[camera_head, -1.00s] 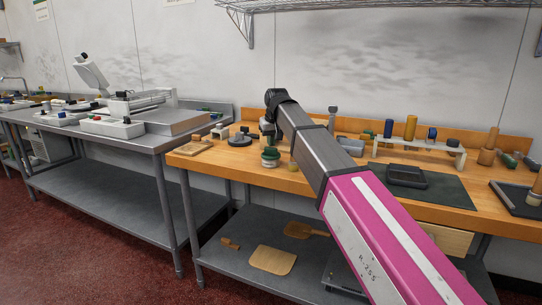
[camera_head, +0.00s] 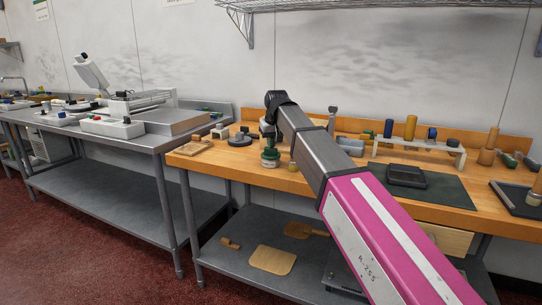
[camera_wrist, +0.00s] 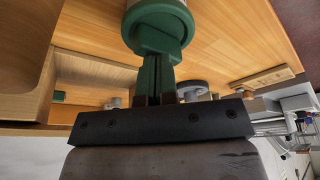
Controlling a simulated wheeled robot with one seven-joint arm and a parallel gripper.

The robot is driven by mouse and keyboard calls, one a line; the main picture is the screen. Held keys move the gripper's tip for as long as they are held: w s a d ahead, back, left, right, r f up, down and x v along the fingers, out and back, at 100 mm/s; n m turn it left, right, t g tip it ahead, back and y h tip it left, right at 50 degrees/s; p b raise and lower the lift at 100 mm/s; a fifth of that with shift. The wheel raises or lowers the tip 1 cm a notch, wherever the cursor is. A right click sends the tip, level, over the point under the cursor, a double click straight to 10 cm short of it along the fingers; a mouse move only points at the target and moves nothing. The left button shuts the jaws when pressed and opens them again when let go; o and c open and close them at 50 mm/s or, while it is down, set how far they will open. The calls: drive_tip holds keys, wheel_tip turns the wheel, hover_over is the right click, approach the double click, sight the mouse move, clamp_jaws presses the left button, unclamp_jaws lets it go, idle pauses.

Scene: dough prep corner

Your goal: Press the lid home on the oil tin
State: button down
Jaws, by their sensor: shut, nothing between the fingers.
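The oil tin (camera_head: 270,163) stands upright near the left front of the wooden bench, beneath my gripper (camera_head: 269,146). In the wrist view, its green round lid (camera_wrist: 160,18) sits over the cream body of the tin (camera_wrist: 131,3). My gripper (camera_wrist: 155,62) is shut and empty, its two green fingers side by side with the tips at the lid, apparently touching it. How far down the lid sits cannot be told, as its rim is seen from a steep angle and the fingers cover part of it.
A dark round weight-like object (camera_head: 240,139) stands left of the tin, and a small yellowish piece (camera_head: 293,166) close on its right. A dark mat with a black tray (camera_head: 407,176) lies to the right.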

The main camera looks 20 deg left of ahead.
drive_tip(key=shift+r, duration=1.55)
drive_tip(key=shift+r, duration=1.95)
drive_tip(key=shift+s, duration=0.1)
